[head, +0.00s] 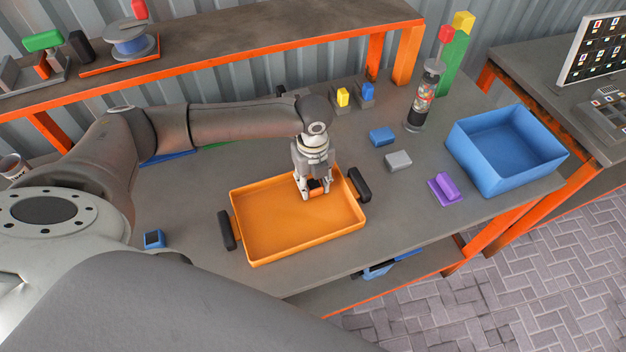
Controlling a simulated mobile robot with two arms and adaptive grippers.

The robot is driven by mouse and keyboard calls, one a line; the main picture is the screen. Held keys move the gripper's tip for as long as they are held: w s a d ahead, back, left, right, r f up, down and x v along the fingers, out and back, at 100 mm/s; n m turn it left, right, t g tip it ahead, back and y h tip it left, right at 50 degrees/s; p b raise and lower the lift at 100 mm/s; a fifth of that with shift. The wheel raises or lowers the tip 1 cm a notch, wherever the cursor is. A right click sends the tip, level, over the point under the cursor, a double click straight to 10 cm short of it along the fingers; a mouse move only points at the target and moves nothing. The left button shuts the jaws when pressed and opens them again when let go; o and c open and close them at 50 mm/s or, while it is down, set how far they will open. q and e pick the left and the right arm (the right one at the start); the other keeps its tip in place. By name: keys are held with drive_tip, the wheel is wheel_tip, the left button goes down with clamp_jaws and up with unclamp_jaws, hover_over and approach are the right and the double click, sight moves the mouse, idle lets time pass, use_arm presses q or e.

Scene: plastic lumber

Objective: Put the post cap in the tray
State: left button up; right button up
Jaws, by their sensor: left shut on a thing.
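The orange tray (262,250) lies on the grey table, with a black handle at each end. My left gripper (317,190) points down over the tray's far right part. It is shut on a small dark piece with some orange-red, seemingly the post cap (316,184); the fingers hide much of it. I cannot tell whether the piece touches the tray floor. The rest of the tray is empty. My right gripper is not in view.
A blue bin (507,150) stands at the right. A blue block (381,136), a grey block (398,161), a purple piece (443,189) and a clear cylinder (424,96) stand between it and the tray. A small blue piece (154,239) lies left of the tray.

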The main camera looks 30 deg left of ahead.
sight(313, 183)
use_arm(q)
drive_tip(key=o, duration=1)
drive_tip(key=shift+f, duration=0.1)
wheel_tip(313, 183, up, 12)
drive_tip(key=shift+r+b, duration=0.2)
drive_tip(key=shift+b, duration=0.65)
